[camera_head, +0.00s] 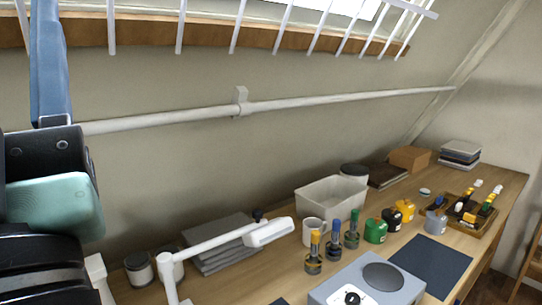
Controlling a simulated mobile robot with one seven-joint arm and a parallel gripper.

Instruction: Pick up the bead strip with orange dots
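I cannot make out a bead strip with orange dots anywhere in the camera_head view. Part of my own arm, black with a teal cover and a blue length above it, fills the left edge. My gripper's fingertips do not show. The wooden worktop (462,196) runs along the wall from the lower left to the far right. The part of it behind my arm is hidden.
A white bin (318,203), a mug (313,231), several bottles and small jars, and a wooden tray (476,228) crowd the worktop. A white lamp (215,242) reaches over grey stacked sheets. A grey device (365,284) stands in front, beside a dark mat (432,262).

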